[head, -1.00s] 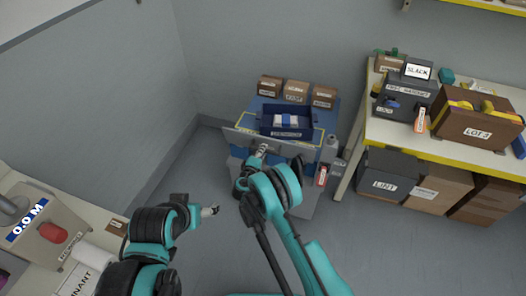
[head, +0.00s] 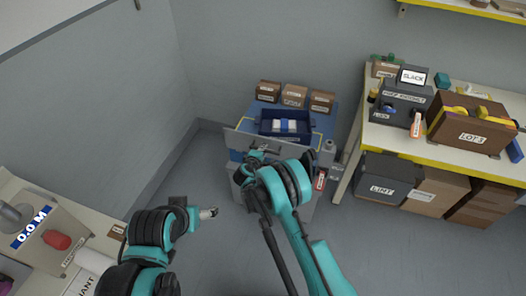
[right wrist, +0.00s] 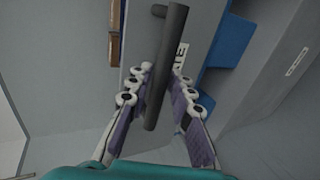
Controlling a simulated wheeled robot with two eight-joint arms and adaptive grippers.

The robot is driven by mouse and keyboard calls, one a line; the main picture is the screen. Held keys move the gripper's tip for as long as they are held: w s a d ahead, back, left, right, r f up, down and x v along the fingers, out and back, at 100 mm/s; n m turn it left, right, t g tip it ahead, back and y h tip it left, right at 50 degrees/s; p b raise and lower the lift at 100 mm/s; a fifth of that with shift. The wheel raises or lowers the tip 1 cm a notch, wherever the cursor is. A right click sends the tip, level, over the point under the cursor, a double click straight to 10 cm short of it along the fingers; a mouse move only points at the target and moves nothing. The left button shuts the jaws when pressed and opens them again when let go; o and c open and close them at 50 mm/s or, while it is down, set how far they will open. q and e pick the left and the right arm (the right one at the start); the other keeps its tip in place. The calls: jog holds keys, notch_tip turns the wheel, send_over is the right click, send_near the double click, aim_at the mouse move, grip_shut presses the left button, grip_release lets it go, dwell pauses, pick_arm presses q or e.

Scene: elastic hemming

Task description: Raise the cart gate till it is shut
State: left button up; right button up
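The cart (head: 326,128) stands near the back wall, with a blue top. Its grey gate (head: 234,141) is a flat panel on the near side, partly hidden by my right arm. My right gripper (head: 260,152) is at the gate's near face. In the right wrist view its fingers (right wrist: 160,92) are apart, one on each side of a dark bar handle (right wrist: 171,48); I cannot tell whether they touch it. The gate's panel (right wrist: 207,22) lies behind the bar. My left gripper (head: 208,213) is away from the cart, over the floor; its fingers are too small to judge.
A blue tray (head: 265,127) and several brown boxes (head: 294,95) sit on the cart. A yellow-edged bench (head: 440,153) with boxes stands at the right. A counter (head: 98,238) is at the lower left.

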jog(key=shift+o, duration=0.3)
jog(key=shift+s, duration=0.1)
jog(key=v, duration=1.2)
jog(key=shift+r, duration=0.1)
jog(key=s+d+r+m+g+y, duration=0.1)
jog(key=s+d+r+m+g, duration=0.15)
jog(key=s+d+r, duration=0.4)
jog(key=s+d+r+m+g, duration=0.1)
jog(key=s+d+r+m, duration=0.25)
jog(key=d+r, duration=0.55)
jog(key=s+d+r+m+y, duration=0.1)
jog(key=s+m, duration=0.1)
jog(key=s, duration=0.5)
jog(key=s+d+r+m+g+y, duration=0.1)
jog(key=s+d+m, duration=0.1)
jog(key=s, duration=0.5)
jog(key=s+d+r+m+y, duration=0.1)
jog(key=s+d+m, duration=0.1)
jog(key=s+m, duration=0.2)
jog(key=s, duration=0.3)
jog(key=shift+s+r+g, duration=0.25)
jog(key=shift+r+g, duration=0.1)
